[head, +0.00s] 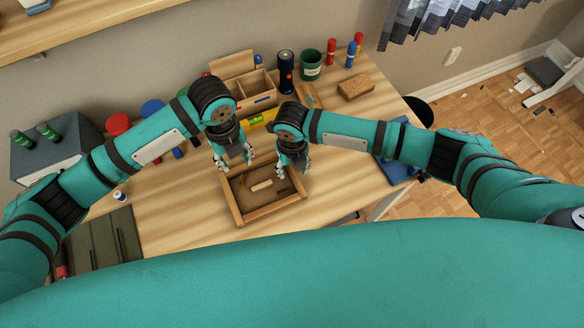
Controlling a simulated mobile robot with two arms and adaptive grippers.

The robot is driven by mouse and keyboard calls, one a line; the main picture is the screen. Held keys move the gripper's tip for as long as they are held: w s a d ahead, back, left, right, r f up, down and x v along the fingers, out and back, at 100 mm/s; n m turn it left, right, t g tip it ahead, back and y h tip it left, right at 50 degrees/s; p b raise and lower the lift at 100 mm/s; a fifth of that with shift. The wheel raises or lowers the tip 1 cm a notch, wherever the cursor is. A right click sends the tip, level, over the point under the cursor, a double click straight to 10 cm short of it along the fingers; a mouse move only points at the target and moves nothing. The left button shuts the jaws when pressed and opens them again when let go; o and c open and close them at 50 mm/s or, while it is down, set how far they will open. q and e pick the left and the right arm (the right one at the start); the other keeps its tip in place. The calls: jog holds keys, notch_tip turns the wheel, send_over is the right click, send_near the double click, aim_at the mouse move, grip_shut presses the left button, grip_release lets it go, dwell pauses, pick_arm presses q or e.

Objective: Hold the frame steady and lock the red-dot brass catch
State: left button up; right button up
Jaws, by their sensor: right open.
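A shallow wooden frame (270,212) with a brown inner panel lies near the front edge of the desk. A pale wooden block (261,186) and small dark pieces show inside it. I cannot make out a red dot or tell which piece is the brass catch. My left gripper (235,164) points down by the frame's far left corner, with its fingers apart and nothing seen between them. My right gripper (291,170) is open above the frame's far right part. I cannot tell whether either gripper touches the frame, and the arms hide part of its far side.
Behind the grippers stand a wooden organizer (258,92), a yellow level (257,118), a dark flashlight (286,72) and a green mug (310,65). A cork block (356,88) lies at the back right. A dark green mat (103,240) lies at the front left.

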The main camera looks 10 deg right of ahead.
aim_at(243, 178)
jog(key=shift+f, duration=0.75)
jog(key=shift+c, duration=0.4)
grip_shut()
pick_arm(q)
jog(key=c, duration=0.5)
notch_tip(243, 178, down, 10)
jog(key=m, duration=0.8)
jog(key=shift+f, duration=0.25)
